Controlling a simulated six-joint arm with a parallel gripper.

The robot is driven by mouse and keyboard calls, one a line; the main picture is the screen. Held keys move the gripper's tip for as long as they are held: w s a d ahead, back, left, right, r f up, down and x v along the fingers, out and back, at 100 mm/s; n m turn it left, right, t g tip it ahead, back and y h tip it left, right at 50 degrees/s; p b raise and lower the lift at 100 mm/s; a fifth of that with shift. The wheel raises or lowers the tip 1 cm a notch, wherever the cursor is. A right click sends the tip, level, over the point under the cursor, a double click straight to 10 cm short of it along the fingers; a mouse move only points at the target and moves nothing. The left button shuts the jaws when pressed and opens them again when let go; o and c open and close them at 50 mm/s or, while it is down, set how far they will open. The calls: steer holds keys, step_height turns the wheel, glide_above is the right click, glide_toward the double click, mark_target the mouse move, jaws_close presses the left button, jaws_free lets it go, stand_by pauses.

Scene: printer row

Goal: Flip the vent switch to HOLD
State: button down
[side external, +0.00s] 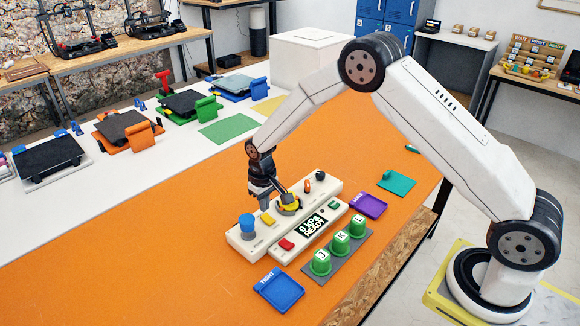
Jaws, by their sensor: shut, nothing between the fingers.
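A cream control panel (255,243) lies on the orange bench. It carries a blue knob (247,222), a yellow block (267,218), a round yellow part (289,203) with a dark piece over it, and a small orange-red part (320,176). The labels are too small to read, so I cannot tell which part is the vent switch or its position. My gripper (265,205) points down over the panel, shut and empty, between the yellow block and the round yellow part. I cannot tell whether it touches either. It hides part of the panel's back edge.
A display box (300,236) reading "0 kPa READY" stands in front, with a red button (286,244). Several green cups (340,242) stand on a grey strip. A blue tray (279,291) marked TIGHT and a purple tray (369,205) flank them. The orange bench to the left is clear.

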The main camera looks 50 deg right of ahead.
mark_target(267, 217)
steer(key=shift+f, duration=1.3)
stand_by(1.2)
steer(key=shift+r, duration=3.55)
steer(key=shift+s, duration=0.1)
steer(key=shift+s+r, duration=0.2)
steer(key=shift+r, duration=0.05)
steer(key=s+d+r+t, duration=0.1)
steer(key=s+r, duration=0.3)
steer(key=s, duration=0.7)
steer(key=s+d+r+t, duration=0.1)
steer(key=s+r, duration=0.2)
steer(key=s, duration=0.8)
steer(key=shift+s+d+r+t, duration=0.25)
steer(key=shift+d+r+t, duration=0.05)
steer(key=shift+d+r, duration=0.1)
